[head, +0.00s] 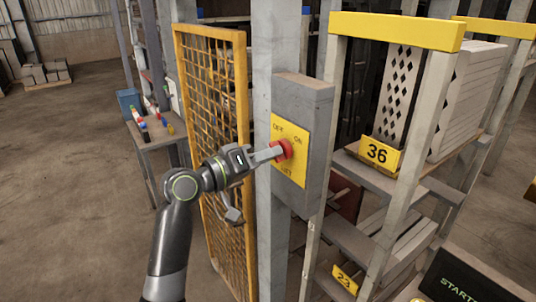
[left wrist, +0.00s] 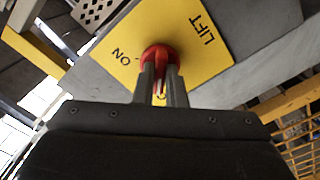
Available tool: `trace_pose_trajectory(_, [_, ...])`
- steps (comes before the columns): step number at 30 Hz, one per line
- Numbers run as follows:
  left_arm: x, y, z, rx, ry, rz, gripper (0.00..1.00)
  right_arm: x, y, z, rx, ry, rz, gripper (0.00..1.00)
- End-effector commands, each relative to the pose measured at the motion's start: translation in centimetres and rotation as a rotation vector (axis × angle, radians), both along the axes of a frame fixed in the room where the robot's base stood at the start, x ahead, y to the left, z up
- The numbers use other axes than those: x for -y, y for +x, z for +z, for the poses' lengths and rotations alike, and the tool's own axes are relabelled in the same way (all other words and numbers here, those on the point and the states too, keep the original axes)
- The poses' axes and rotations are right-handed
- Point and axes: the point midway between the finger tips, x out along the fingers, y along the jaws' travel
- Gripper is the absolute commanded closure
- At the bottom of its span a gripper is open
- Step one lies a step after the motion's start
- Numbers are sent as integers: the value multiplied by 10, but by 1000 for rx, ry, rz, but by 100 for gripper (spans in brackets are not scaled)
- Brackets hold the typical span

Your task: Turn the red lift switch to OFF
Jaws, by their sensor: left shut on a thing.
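The red lift switch (head: 284,150) is a round knob on a yellow plate (head: 291,172) fixed to a grey box on a post. The plate has OFF at upper left and ON at upper right. My left gripper (head: 272,153) reaches the knob from the left and is shut on it. In the left wrist view the two fingers (left wrist: 160,88) stand on either side of the red knob (left wrist: 158,54), with ON to its left and LIFT at upper right. The fingers partly hide the knob and the label below it, so I cannot tell exactly where it points. My right gripper is not in view.
A yellow mesh panel (head: 228,110) stands left of the post, behind my arm. Shelving with a yellow 36 sign (head: 378,152) stands close on the right. A dark screen reading START (head: 462,288) is at lower right. The floor at left is open.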

Motion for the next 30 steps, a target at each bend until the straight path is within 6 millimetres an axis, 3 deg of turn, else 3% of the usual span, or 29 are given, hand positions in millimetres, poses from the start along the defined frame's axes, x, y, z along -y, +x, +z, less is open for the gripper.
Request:
trace_pose_trajectory(2, [0,0,1,0,-3,1,100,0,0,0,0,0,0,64])
trace_pose_trajectory(3, [0,0,1,0,-3,1,84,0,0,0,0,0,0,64])
trace_pose_trajectory(7, [0,0,0,0,-2,0,67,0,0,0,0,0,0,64])
trace_pose_trajectory(19, [-7,-4,-1,1,0,2,67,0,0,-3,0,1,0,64])
trace_pose_trajectory(30, [-60,-41,-3,4,5,4,67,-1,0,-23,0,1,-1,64])
